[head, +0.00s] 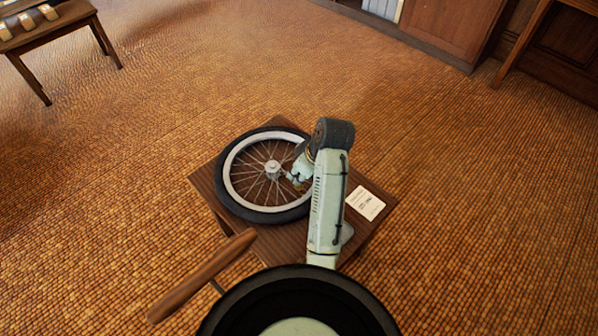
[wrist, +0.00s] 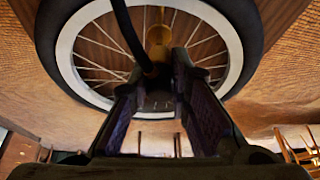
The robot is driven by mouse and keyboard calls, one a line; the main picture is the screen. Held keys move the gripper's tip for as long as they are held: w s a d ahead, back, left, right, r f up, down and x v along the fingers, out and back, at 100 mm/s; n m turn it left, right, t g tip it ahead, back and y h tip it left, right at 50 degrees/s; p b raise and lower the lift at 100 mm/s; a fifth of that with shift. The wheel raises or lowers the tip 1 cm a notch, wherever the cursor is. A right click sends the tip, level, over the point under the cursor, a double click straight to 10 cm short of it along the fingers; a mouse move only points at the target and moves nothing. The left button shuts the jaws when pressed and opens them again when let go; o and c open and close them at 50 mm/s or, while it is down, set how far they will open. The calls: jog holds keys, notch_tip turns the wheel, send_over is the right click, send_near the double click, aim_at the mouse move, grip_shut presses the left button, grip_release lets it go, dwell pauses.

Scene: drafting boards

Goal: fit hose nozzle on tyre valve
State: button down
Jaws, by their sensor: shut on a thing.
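The wheel, with a black tyre (head: 232,195), a white rim and thin spokes, lies flat on a small wooden table. My gripper (head: 297,181) reaches down over its right inner side, close to the spokes. In the wrist view my gripper (wrist: 155,80) is shut on a brass-coloured hose nozzle (wrist: 157,42), from which a black hose (wrist: 126,28) curves up out of the picture. The tyre (wrist: 47,40) fills the upper part there. The tyre valve cannot be made out in either view. Whether the nozzle touches anything is not clear.
The small table (head: 276,246) carries a white printed card (head: 365,203) right of the wheel. A wooden bar (head: 205,275) rises at the table's front left. A bench (head: 50,40) stands far left and a cabinet (head: 450,25) at the back. The tiled floor between is clear.

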jog(key=shift+f+b, duration=0.35)
jog(key=shift+f, duration=0.9)
jog(key=c, duration=1.4)
grip_release()
jog(key=shift+s+d+r, duration=0.45)
jog(key=shift+s+d, duration=0.85)
jog(key=shift+d, duration=0.5)
jog(key=shift+s+d+r, duration=0.5)
jog(key=shift+s+d, duration=0.8)
jog(key=shift+d, duration=0.45)
jog(key=shift+s+d+r, duration=0.45)
jog(key=shift+s+d, duration=0.85)
jog(key=shift+d, duration=0.5)
